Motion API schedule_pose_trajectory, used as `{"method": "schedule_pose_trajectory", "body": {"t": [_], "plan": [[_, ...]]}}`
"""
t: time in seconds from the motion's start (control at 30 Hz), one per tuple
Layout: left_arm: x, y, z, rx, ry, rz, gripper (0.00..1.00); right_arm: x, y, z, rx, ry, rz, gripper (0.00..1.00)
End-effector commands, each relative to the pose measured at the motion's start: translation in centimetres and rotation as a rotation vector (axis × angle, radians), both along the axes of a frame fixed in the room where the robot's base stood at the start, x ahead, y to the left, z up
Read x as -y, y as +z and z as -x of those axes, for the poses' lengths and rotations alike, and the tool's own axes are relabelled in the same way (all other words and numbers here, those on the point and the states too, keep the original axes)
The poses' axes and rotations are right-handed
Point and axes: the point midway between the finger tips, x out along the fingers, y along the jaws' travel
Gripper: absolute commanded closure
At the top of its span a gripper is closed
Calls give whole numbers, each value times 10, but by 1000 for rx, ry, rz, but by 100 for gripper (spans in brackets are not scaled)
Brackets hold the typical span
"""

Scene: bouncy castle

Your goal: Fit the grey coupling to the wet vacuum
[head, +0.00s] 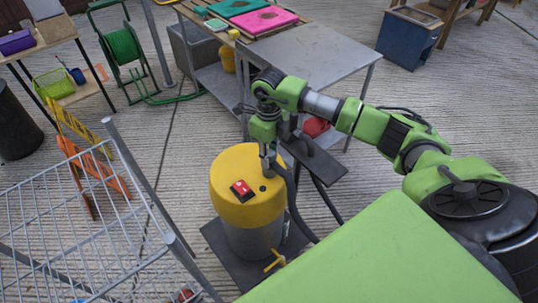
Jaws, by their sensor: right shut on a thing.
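The wet vacuum (229,213) stands upright on a dark base plate in the middle of the head view. It has a yellow lid, a grey drum and a red switch panel (241,190). My right gripper (268,155) points down over the back right edge of the lid. It is shut on the grey coupling (270,163), which is small and partly hidden by the fingers. A black hose (291,200) runs from there down the vacuum's right side. Whether the coupling touches the lid I cannot tell. My left gripper is out of view.
A grey metal table (315,50) with pink and teal pads stands behind. A wire rack (70,225) is at the front left. An orange folding sign (92,165), a green hose reel (122,45) and a blue bin (408,38) stand around.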

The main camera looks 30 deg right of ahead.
Motion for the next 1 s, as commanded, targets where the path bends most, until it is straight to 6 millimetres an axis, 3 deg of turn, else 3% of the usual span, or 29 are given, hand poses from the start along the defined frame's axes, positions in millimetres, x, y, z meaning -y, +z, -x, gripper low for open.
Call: {"method": "schedule_pose_trajectory", "body": {"t": [0.03, 0.1, 0.53, 1.0], "plan": [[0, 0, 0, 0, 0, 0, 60, 0, 0, 0, 0, 0, 0, 68], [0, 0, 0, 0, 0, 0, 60, 0, 0, 0, 0, 0, 0, 56], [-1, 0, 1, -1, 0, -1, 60, 0, 9, -1, 2, 0, 0, 56], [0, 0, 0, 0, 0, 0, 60, 0, 99, -1, 4, 1, 1, 56]]}}
